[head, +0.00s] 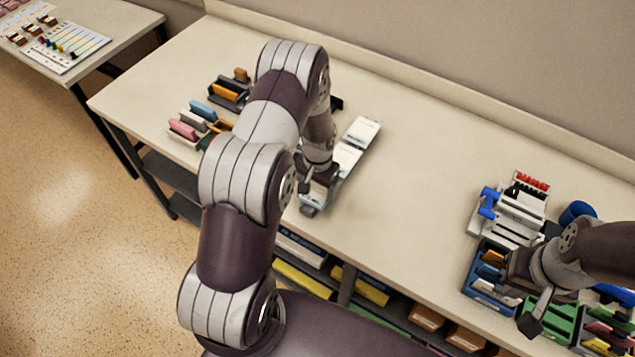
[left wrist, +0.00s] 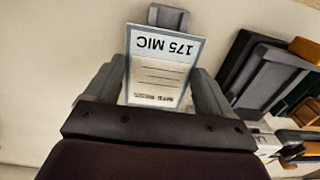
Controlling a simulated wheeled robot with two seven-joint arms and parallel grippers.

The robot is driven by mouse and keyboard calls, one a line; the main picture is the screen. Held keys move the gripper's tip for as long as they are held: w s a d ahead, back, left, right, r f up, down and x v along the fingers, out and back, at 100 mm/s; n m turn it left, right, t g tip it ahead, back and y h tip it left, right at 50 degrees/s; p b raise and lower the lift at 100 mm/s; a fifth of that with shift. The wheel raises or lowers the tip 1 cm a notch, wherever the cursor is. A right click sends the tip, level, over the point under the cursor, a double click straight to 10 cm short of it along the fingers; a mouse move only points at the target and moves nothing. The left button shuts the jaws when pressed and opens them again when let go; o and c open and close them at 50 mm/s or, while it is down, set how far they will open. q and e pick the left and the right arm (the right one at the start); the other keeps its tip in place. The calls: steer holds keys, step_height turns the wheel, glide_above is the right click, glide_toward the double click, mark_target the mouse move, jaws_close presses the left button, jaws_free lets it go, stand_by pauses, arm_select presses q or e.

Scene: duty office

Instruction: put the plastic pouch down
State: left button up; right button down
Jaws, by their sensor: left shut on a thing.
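My left gripper (head: 318,190) is low over the middle of the long table. In the left wrist view the plastic pouch (left wrist: 160,75), a pale flat piece with a grey-blue edge and the print "175 MIC", sits between the two grey fingers (left wrist: 160,92), which are shut on it. In the head view my left arm and gripper hide most of the pouch, and I cannot tell whether it touches the table. My right gripper (head: 535,292) is over the trays at the right; its fingers are too unclear to read.
A pale flat piece (head: 361,131) lies just beyond my left gripper. Racks of coloured items (head: 200,118) stand left of my left arm. A white rack (head: 508,216) and a blue tray (head: 481,284) are at the right. The tabletop (head: 425,170) between is clear.

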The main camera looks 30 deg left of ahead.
arm_select(q)
steer(key=shift+f, duration=0.15)
steer(key=o, duration=1.2)
